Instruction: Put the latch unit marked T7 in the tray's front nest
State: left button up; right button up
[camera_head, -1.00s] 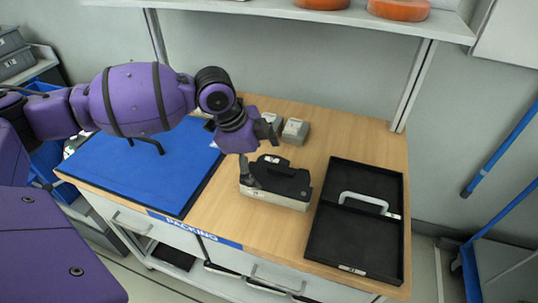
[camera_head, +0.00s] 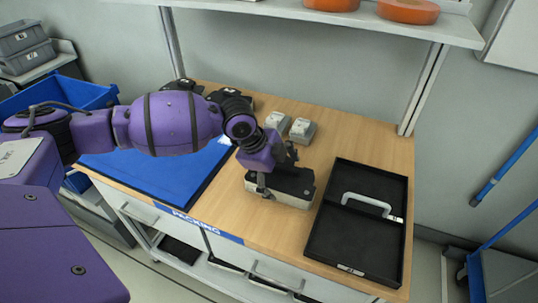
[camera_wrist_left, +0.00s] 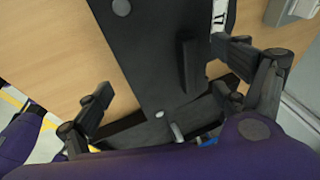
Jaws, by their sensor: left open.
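A black-topped latch unit with a pale base (camera_head: 296,187) sits on the wooden table, left of the tray. My left gripper (camera_head: 275,172) is over it and partly hides it. In the left wrist view the open fingers of my left gripper (camera_wrist_left: 163,75) stand either side of the unit's dark top (camera_wrist_left: 150,50); contact cannot be told. A white label shows there, cut off and not fully readable. The black tray (camera_head: 312,235) lies at the right with a grey handle; its front nest (camera_head: 355,245) looks empty. My right gripper is not in view.
Two grey units (camera_head: 302,130) stand behind the latch unit. Dark units (camera_head: 183,86) stand at the back left, partly behind my arm. A blue mat (camera_head: 170,185) covers the table's left. A shelf (camera_head: 290,14) with orange discs hangs above the back.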

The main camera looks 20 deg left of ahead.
pick_arm(q)
jog(key=shift+d, duration=0.1)
jog(key=c, duration=1.7)
